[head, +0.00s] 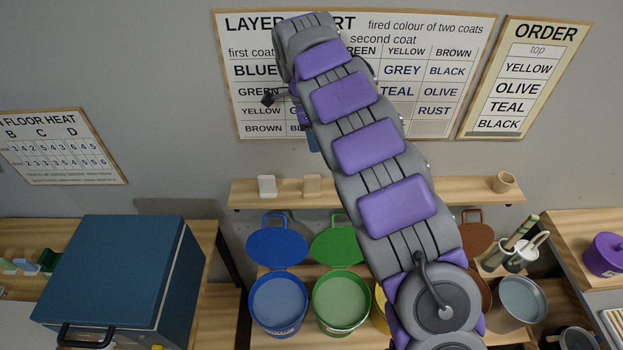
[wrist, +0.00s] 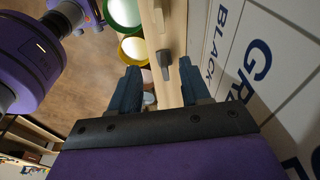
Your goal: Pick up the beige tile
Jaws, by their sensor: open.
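The beige tile (head: 312,186) stands on the wall shelf (head: 400,193), to the right of a white tile (head: 267,186). My gripper (wrist: 160,88) is open, with its two dark blue fingers apart. In the head view only a small part of it shows beside my arm, above the beige tile and in front of the layer chart. In the wrist view the shelf runs lengthwise between the fingers. A small shaded block (wrist: 164,60) is on it beyond the fingertips; I cannot tell for certain whether it is the beige tile. Nothing is visibly held.
A small tan cup (head: 503,182) stands at the shelf's right end. Below are open blue (head: 278,302) and green (head: 341,302) glaze buckets, with others partly behind my arm. A blue kiln-like box (head: 120,270) is at left. The layer chart (head: 440,120) hangs on the wall behind.

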